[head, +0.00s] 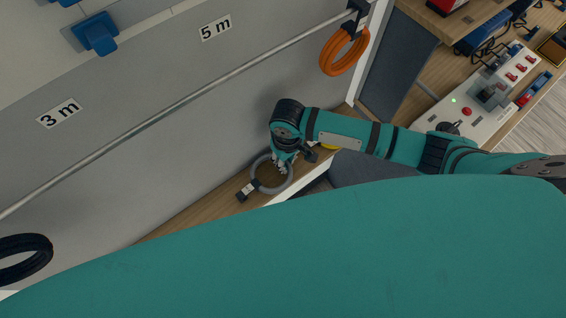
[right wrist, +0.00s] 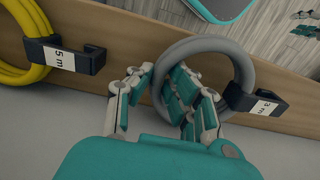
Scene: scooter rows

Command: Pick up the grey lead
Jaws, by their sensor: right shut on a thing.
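The grey lead (head: 263,190) is a coiled ring with a dark clip and a white tag. In the head view it is at the wooden shelf below the wall, and my right gripper (head: 281,166) is on it. In the right wrist view the grey lead (right wrist: 216,43) shows large, with a tag reading 3 m at its right side. There my right gripper (right wrist: 172,88) is shut on the ring, with fingers passing through and beside it. I cannot tell whether the ring still touches the shelf. My left gripper is not in view.
A yellow coil (right wrist: 28,77) tagged 5 m lies beside the grey lead on the wooden shelf (head: 185,216). An orange coil (head: 333,52) hangs from the wall rail (head: 180,103); a black coil (head: 40,260) is at lower left. A control panel (head: 483,100) stands at right.

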